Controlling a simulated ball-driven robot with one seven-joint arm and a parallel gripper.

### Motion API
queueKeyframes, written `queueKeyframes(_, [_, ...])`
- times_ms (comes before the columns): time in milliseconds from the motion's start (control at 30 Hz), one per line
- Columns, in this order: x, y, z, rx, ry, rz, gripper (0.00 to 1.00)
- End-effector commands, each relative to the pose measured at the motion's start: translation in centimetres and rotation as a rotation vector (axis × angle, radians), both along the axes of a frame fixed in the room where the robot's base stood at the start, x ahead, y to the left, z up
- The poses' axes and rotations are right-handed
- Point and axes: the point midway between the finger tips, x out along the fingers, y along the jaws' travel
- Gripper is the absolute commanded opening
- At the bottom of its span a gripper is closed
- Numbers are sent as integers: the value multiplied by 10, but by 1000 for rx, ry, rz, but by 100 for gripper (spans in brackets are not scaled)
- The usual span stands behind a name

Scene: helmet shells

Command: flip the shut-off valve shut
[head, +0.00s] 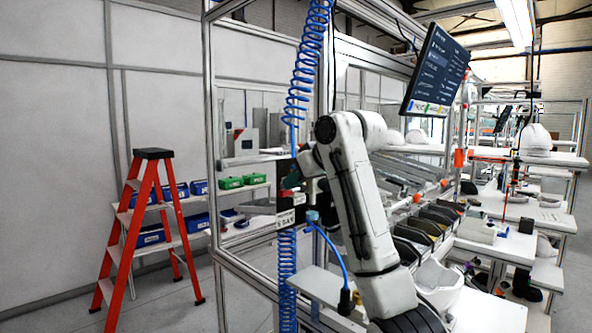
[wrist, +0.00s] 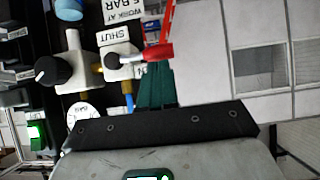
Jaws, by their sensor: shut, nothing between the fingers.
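The shut-off valve shows in the wrist view as a pale fitting with a red lever (wrist: 158,51) on a black panel. In the head view my gripper (head: 290,182) is at the panel, and the valve there is small and partly hidden.
A black knob (wrist: 53,71), a round gauge (wrist: 84,112) and a WORK AT 5 BAR sign (wrist: 130,12) sit close to the valve. A blue coiled hose (head: 305,70) hangs by the frame post.

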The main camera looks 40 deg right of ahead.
Motion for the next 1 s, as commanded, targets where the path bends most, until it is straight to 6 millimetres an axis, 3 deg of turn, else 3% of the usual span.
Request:
queueKeyframes(400, [0,0,-2,-17,-1,1,0])
queueKeyframes(1000, [0,4,-11,-256,-8,0,0])
